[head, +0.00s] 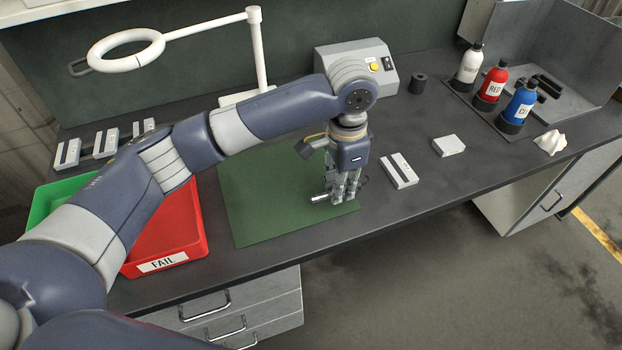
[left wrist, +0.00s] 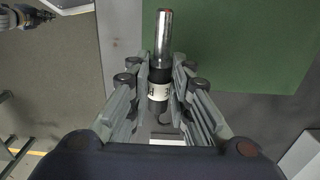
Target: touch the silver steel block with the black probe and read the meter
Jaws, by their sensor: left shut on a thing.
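My left gripper (head: 345,188) is over the right part of the green mat (head: 265,205). It is shut on a cylindrical black probe with a silver end and a white band; in the left wrist view the probe (left wrist: 163,45) lies between the fingers (left wrist: 160,85). In the head view its silver end points left, low over the mat. A plain silver-grey block (head: 449,146) lies apart, right of the gripper. A pale device with a dark strip (head: 398,170) lies between them; I cannot read it. A dark gripper-like part (left wrist: 25,17), probably my right gripper, shows at top left in the left wrist view.
A red FAIL tray (head: 165,235) and a green tray (head: 50,200) are left. A crumpled white cloth (head: 551,143) is far right.

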